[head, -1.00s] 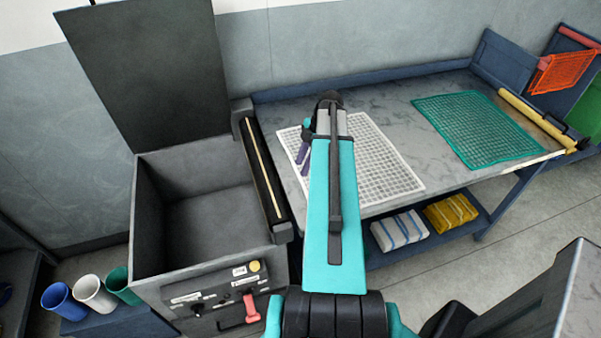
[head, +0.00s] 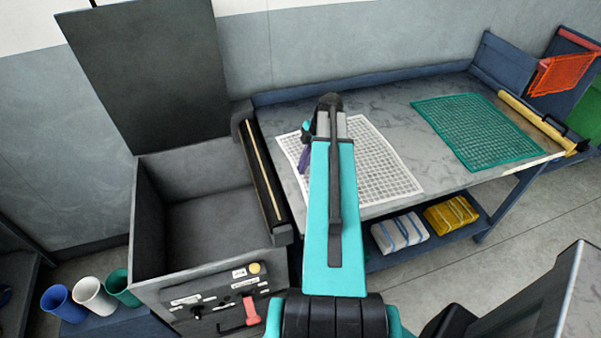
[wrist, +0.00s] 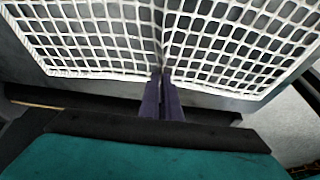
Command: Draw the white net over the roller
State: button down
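The white net (head: 375,165) lies on the grey table, its left edge near the dark roller (head: 262,165) with a pale stripe. That roller runs between the table and the open grey bin. My gripper (head: 303,160) is at the net's left edge, partly hidden by my arm. In the wrist view its purple fingers (wrist: 165,85) are together on the edge of the white net (wrist: 90,40), and the mesh creases up between them. A strip of the roller with its pale line shows at lower left in the wrist view (wrist: 35,104).
The open bin (head: 140,225), lid raised, has a panel with a red handle. A green net (head: 478,130) lies at the table's right, by a yellow roller (head: 530,120). A red net (head: 563,72) hangs behind. Folded cloths (head: 400,232) lie on the shelf below. Cups stand at lower left.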

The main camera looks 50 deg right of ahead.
notch_tip(320, 180, up, 7)
jog(key=p, duration=0.3)
jog(key=shift+f, duration=0.1)
dwell(0.4)
jog(key=shift+f+b, duration=0.3)
jog(key=shift+f, duration=0.2)
jog(key=shift+w+a+b, duration=0.1)
jog(key=shift+w+a, duration=0.65)
jog(key=shift+a, duration=0.45)
jog(key=shift+w+a+b, duration=0.1)
jog(key=shift+w+a, duration=0.65)
jog(key=shift+a, duration=0.45)
jog(key=shift+w+a+b, duration=0.1)
jog(key=shift+w+a, duration=0.65)
jog(key=shift+a, duration=0.45)
